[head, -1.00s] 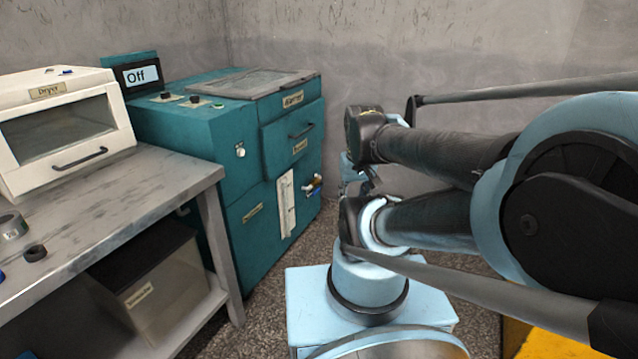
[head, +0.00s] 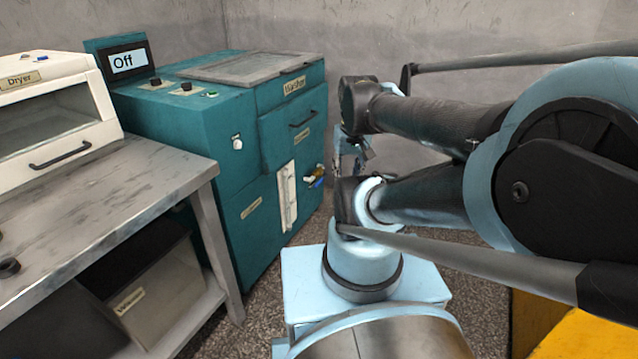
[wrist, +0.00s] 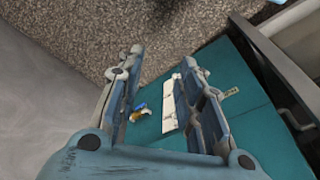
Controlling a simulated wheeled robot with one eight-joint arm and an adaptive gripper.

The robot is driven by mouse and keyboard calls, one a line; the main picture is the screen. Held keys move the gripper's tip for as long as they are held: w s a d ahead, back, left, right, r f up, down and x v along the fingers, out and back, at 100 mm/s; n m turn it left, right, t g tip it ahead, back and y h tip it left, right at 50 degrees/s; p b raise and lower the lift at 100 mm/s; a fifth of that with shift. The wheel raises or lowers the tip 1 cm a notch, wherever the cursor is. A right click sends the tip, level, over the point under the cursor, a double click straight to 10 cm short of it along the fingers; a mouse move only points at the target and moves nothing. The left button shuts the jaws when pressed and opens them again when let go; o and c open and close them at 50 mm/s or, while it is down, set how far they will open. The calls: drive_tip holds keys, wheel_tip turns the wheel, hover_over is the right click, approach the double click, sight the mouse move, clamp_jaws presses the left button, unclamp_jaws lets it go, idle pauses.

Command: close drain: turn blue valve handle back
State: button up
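The blue valve handle (head: 318,183) is small and sits by a brass valve on the right side of the teal washer's front. In the wrist view the blue handle (wrist: 141,106) shows beside the brass part (wrist: 135,116), seen between my gripper's fingers and nearer the left one. My gripper (wrist: 162,57) is open, with nothing between its fingers. In the head view the gripper (head: 350,155) is partly hidden by my arm, just right of the valve. The fingers appear apart from the handle. The handle's exact angle is too small to tell.
The teal washer (head: 228,130) has a white vertical gauge (head: 286,195) left of the valve and a screen (head: 123,62) reading "Off". A metal table (head: 120,195) with a white dryer (head: 55,115) stands left. A bin (head: 165,285) sits on its lower shelf.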

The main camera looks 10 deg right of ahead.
drive_tip(key=w+r+m, duration=0.2)
drive_tip(key=w+r, duration=0.3)
drive_tip(key=w, duration=0.9)
drive_tip(key=m+g+y, duration=0.1)
drive_tip(key=m+y, duration=0.1)
drive_tip(key=m, duration=0.3)
hover_over(319, 182)
drive_tip(key=s+d, duration=0.3)
drive_tip(key=s+d+f+x, duration=0.1)
drive_tip(key=d+x, duration=0.1)
drive_tip(key=x, duration=1.1)
drive_tip(key=s+d+x, duration=0.2)
drive_tip(key=d+x, duration=0.1)
drive_tip(key=x, duration=2.2)
drive_tip(key=w+x, duration=0.1)
drive_tip(key=x, duration=0.5)
drive_tip(key=shift+a, duration=0.2)
